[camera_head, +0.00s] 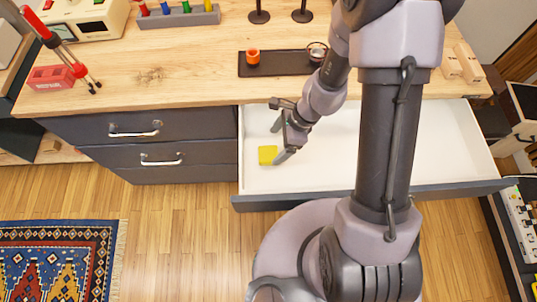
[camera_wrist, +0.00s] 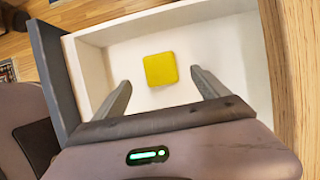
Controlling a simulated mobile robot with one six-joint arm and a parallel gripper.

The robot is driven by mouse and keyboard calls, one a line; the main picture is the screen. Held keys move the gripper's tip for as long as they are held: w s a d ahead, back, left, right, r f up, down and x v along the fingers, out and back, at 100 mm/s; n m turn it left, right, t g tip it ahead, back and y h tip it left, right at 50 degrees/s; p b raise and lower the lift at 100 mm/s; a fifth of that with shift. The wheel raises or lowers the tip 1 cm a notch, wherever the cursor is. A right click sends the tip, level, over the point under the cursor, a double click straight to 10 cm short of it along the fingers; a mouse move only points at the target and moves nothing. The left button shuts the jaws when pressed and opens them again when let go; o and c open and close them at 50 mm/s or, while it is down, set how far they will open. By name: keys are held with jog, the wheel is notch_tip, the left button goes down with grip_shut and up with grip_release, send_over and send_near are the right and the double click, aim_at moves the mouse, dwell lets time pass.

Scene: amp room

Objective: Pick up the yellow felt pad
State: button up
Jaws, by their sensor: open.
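The yellow felt pad (camera_head: 267,155) lies flat on the white floor of the open drawer (camera_head: 350,176), near its left end. In the wrist view the pad (camera_wrist: 160,69) is a small square with rounded corners, beyond and roughly between my two fingertips. My gripper (camera_head: 278,141) is open and reaches down into the drawer, close to the pad. In the wrist view my gripper (camera_wrist: 161,76) shows its two fingers spread wide with nothing between them. The pad appears apart from both fingers.
The wooden worktop (camera_head: 190,80) overhangs the back of the drawer. A dark tray (camera_head: 285,65) with small cups sits on it. Shut drawers (camera_head: 120,130) with silver handles are at the left. The drawer's white walls surround the pad; the rest of its visible floor looks empty.

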aim_at(269, 153)
jog(key=b+x, duration=0.3)
jog(key=x, duration=0.3)
jog(key=shift+f+b, duration=0.3)
jog(key=shift+f, duration=0.05)
jog(key=shift+r, duration=0.1)
jog(key=shift+c, duration=0.7)
jog(key=c, duration=1.3)
notch_tip(269, 153, up, 10)
jog(key=p, duration=0.6)
